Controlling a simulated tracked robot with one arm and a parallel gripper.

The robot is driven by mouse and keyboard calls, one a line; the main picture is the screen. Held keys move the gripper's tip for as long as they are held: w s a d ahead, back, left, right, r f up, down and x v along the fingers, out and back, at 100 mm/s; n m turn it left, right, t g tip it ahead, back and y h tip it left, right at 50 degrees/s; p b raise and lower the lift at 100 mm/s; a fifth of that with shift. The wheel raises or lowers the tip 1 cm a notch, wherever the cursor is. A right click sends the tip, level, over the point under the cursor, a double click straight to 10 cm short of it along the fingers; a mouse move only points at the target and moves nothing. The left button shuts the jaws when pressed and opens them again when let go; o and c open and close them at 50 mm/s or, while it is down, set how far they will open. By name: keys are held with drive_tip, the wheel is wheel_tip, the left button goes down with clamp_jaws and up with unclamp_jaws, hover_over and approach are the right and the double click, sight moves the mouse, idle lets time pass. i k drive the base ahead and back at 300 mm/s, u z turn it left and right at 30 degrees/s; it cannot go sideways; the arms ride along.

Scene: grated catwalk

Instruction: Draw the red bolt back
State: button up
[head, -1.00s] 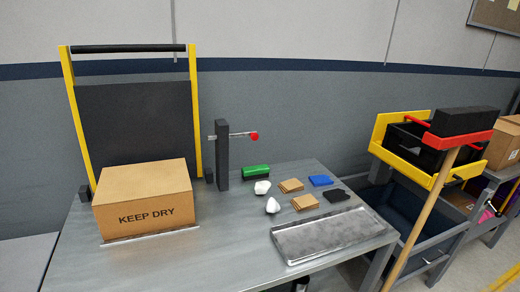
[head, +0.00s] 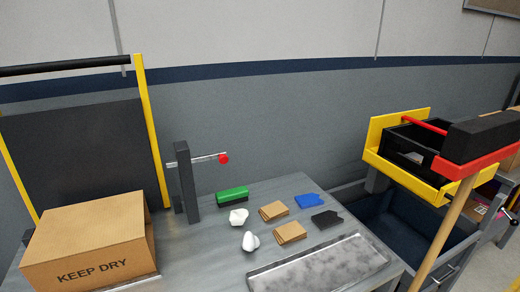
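The bolt (head: 206,158) is a thin metal rod with a red ball knob (head: 224,158) on its right end. It runs level through the upper part of a dark upright post (head: 187,182) on the grey table. A short stub of the rod shows to the left of the post. To the left stands a dark panel (head: 80,150) in a yellow frame (head: 152,130); the rod's stub ends near the frame's right upright, and I cannot tell whether they touch. My gripper is not in view.
A cardboard box (head: 90,235) marked KEEP DRY stands before the panel. A green block (head: 232,195), white lumps (head: 239,216), brown pieces (head: 274,211), a blue piece (head: 306,201) and a metal tray (head: 320,268) lie on the table (head: 200,262). Yellow-framed bins (head: 415,176) stand at right.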

sight(223, 159)
drive_tip(key=u, duration=0.15)
drive_tip(key=i, duration=1.05)
drive_tip(key=u, duration=0.55)
